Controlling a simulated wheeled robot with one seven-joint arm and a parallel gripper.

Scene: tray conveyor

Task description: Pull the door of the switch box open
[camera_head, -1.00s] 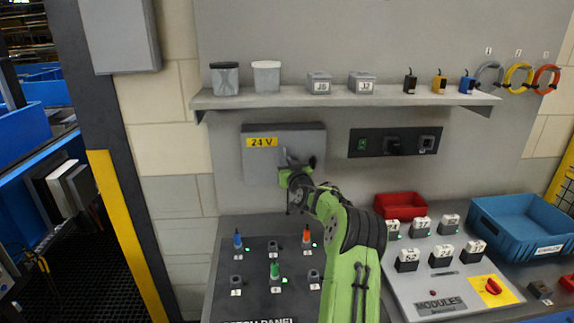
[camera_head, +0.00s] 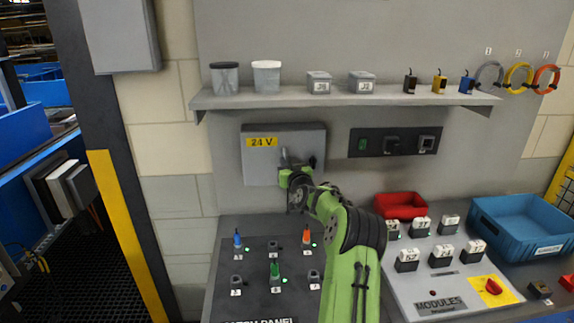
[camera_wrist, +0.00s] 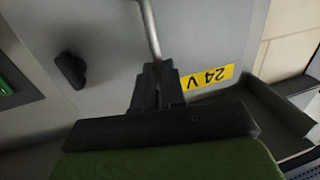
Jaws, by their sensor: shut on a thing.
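The switch box (camera_head: 262,168) is a grey wall box with a yellow 24 V label on its front door. Its door looks closed or nearly so in the head view. My gripper (camera_head: 288,168) is at the right part of the door. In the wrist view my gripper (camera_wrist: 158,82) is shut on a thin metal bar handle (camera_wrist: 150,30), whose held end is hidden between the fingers. A dark knob (camera_wrist: 70,70) stands on the box front beside the handle, apart from the fingers. The yellow label (camera_wrist: 207,82) shows close to the fingers.
A shelf (camera_head: 350,99) with containers and small blocks runs above the box. A dark socket panel (camera_head: 370,142) is on the wall to the right. Below are a plug panel (camera_head: 250,290), a modules board (camera_head: 440,285), a red bin (camera_head: 400,199) and a blue bin (camera_head: 510,228).

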